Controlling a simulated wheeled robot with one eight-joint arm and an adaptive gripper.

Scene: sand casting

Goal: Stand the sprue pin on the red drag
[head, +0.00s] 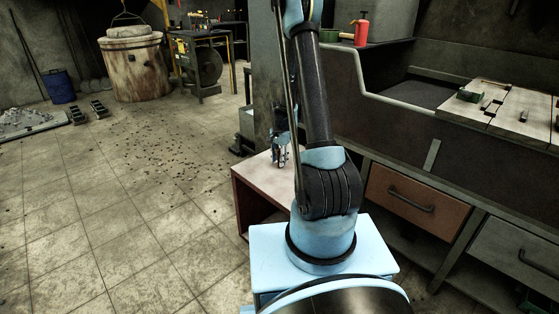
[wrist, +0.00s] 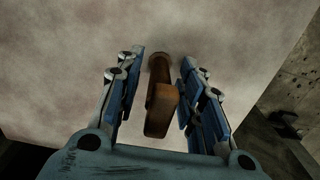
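The sprue pin (wrist: 161,112) shows in the wrist view as a brown, wooden-looking peg over a pale mottled surface (wrist: 225,30). Its far end seems to meet that surface. My gripper (wrist: 162,62) is open, with one finger on each side of the pin. A gap shows on the left; the right finger is very close, and I cannot tell whether it touches. In the head view my gripper (head: 281,157) is low over a pale-topped box with red-brown sides (head: 249,208). I cannot tell whether this box is the red drag. The pin is not discernible there.
A dark workbench with a brown drawer (head: 400,200) stands close on the right. A large round vessel (head: 135,68) and a blue bin (head: 60,87) stand far left. The tiled floor at left is mostly open.

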